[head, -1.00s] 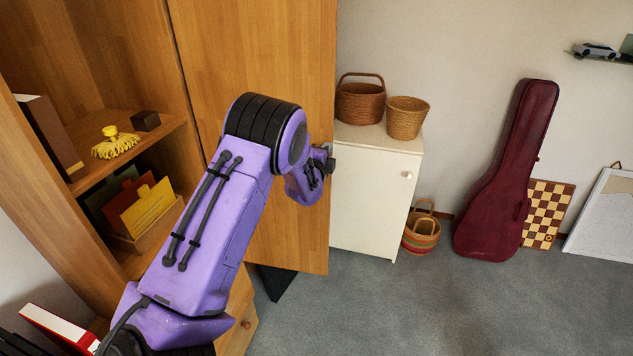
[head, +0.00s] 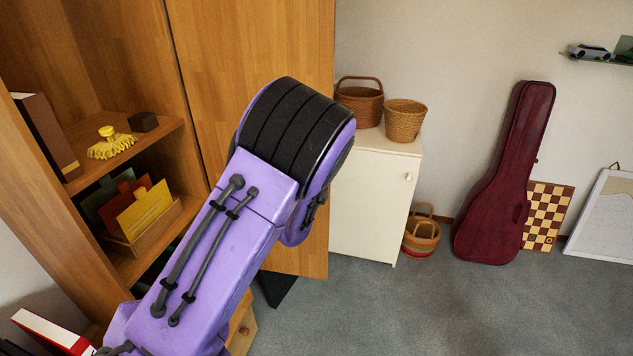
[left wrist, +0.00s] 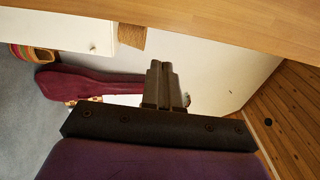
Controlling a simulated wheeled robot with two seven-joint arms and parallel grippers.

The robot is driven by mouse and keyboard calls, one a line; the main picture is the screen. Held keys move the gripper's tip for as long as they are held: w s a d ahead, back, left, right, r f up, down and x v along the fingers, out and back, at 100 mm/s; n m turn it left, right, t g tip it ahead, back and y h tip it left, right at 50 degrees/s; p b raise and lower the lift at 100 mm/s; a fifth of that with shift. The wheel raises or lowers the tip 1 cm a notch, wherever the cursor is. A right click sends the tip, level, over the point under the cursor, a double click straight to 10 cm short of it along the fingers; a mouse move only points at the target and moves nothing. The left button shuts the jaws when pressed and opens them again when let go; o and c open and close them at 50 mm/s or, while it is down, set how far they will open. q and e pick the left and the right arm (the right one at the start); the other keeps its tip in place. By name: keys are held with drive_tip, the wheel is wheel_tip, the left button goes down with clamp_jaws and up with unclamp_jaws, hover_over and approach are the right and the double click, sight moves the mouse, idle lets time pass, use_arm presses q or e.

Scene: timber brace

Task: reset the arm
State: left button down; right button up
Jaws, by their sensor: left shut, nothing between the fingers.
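My left arm, purple with black bands, rises from the lower left of the head view and bends in front of the wooden cabinet door (head: 250,50). Its gripper is hidden behind the arm there. In the left wrist view my left gripper (left wrist: 161,68) is shut and empty, its two fingers together. The wooden panel (left wrist: 220,22) runs along the top of that view, beyond the fingertips, with a gap that I cannot judge. My right gripper is in neither view.
The open cabinet shelf (head: 150,140) holds a yellow-handled brush (head: 110,145) and a dark block (head: 143,122). A white cabinet (head: 372,195) bears two baskets. A dark red guitar case (head: 500,190) leans on the wall by a chessboard (head: 547,210). Grey carpet (head: 400,310) is clear at right.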

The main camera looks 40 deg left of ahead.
use_arm(q)
drive_tip(key=s+d+f+n+g+h, duration=0.1)
drive_tip(key=s+d+f+n+g, duration=0.25)
drive_tip(key=s+f+n, duration=0.5)
drive_tip(key=s+d+f+n+g+h, duration=0.1)
drive_tip(key=s+d+f+n+g, duration=0.3)
drive_tip(key=f+n, duration=0.7)
drive_tip(key=s+d+f+g+h, duration=0.1)
drive_tip(key=s+d+f+g, duration=0.1)
drive_tip(key=s+f, duration=0.5)
drive_tip(key=s+d+f+g+h, duration=0.1)
drive_tip(key=s+d+f+g, duration=0.2)
drive_tip(key=s, duration=1.2)
wheel_tip(320, 180, down, 6)
drive_tip(key=d, duration=0.2)
drive_tip(key=shift+s+d+r+g, duration=0.15)
drive_tip(key=shift+d+r+g, duration=0.1)
drive_tip(key=shift+d+g, duration=0.1)
drive_tip(key=shift+n, duration=0.25)
